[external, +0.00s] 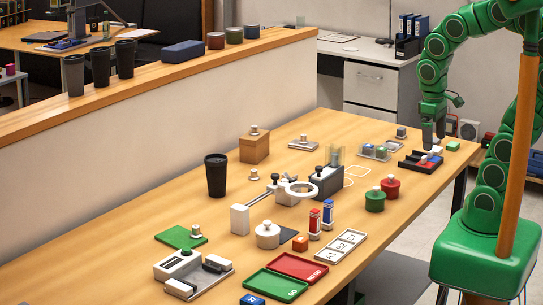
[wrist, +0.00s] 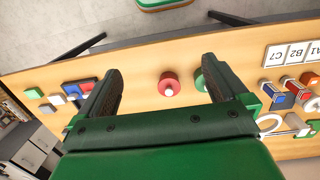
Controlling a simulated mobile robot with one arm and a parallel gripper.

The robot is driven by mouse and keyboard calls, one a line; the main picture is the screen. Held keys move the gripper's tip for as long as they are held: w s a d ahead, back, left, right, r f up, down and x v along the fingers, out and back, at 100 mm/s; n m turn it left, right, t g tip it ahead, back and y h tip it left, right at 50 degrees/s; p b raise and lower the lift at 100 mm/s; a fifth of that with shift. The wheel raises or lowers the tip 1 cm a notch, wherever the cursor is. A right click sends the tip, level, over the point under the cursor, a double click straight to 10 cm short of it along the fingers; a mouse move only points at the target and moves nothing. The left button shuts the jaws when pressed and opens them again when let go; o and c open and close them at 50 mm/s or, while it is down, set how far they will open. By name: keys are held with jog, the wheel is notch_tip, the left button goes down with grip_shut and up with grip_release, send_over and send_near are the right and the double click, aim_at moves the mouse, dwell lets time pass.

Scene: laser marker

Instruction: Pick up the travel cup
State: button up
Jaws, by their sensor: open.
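A black travel cup (external: 216,175) stands upright on the wooden table, left of the middle in the external view. I do not see it in the wrist view. My gripper (external: 433,138) points down at the far right end of the table, above or beside a black tray, well away from the cup. In the wrist view my gripper (wrist: 160,72) is open, with nothing between its two dark fingers but table and a red knobbed pot (wrist: 169,84) below.
Several similar dark cups (external: 99,66) stand on the raised ledge behind the table. A green pot (external: 375,201) and a black tray (external: 412,163) are nearer my arm.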

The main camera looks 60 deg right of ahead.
jog(key=w+d+f+n+t+h, duration=0.2)
jog(key=w+t, duration=0.6)
jog(key=w, duration=2.4)
jog(key=w+a+f+n+t+y, duration=0.1)
jog(key=w+a+t+y, duration=0.15)
jog(key=w, duration=0.45)
jog(key=w+a+f+n+t+y, duration=0.1)
jog(key=w+a, duration=0.2)
jog(key=w, duration=0.5)
jog(key=n+y, duration=0.5)
jog(key=y, duration=0.5)
send_near(210, 158)
jog(key=shift+w+a+f+t+h, duration=0.25)
jog(key=shift+w+a+f+t, duration=0.15)
jog(key=shift+w+f, duration=0.35)
jog(key=shift+a+f, duration=0.1)
jog(key=shift+a, duration=0.65)
jog(key=shift+x, duration=3.65)
